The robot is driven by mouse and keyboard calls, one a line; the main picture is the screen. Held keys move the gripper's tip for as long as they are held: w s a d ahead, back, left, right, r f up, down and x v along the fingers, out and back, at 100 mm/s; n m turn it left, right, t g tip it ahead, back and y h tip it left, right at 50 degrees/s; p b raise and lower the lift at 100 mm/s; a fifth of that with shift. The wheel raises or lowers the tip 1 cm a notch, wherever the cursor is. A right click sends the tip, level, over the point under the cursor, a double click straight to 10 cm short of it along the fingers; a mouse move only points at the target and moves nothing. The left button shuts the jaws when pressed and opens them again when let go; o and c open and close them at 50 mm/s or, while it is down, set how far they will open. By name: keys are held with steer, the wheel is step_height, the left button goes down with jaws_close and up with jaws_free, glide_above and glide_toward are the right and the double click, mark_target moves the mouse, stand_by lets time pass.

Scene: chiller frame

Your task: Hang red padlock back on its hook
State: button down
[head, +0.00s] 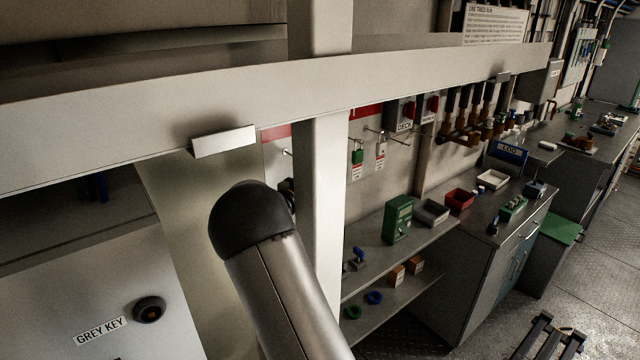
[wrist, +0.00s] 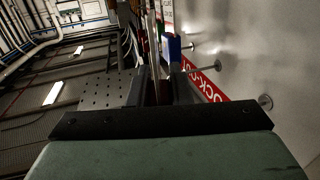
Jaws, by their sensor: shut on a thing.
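In the wrist view my gripper (wrist: 158,88) is shut on a narrow thing between its dark fingers. Little of that thing shows; it fits the red padlock, but its body and shackle cannot be made out. Bare hooks, one nearer (wrist: 265,102) and one farther (wrist: 218,65), stick out of the lockout board (wrist: 245,75), to the right of my fingers. A blue object (wrist: 174,47) shows just beyond the fingertips. In the head view my gripper is hidden behind my arm and the white post.
In the head view a green padlock (head: 357,157) and a pale padlock (head: 381,150) hang on the board right of the white post (head: 320,200). A long beam (head: 400,88) crosses above. A shelf (head: 400,250) with a green box (head: 397,219) stands below.

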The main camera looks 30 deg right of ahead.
steer(key=shift+w+a+f+p, duration=0.2)
steer(key=shift+w+f+p, duration=0.05)
steer(key=shift+w, duration=0.7)
steer(key=shift+w+a+f+p, duration=0.15)
steer(key=shift+w+f+p, duration=0.05)
steer(key=shift+w, duration=0.75)
steer(key=shift+w+a+f+p, duration=0.2)
steer(key=shift+w+f+p, duration=0.05)
steer(key=shift+w, duration=0.7)
steer(key=c, duration=1.3)
jaws_free()
steer(key=shift+o, duration=0.2)
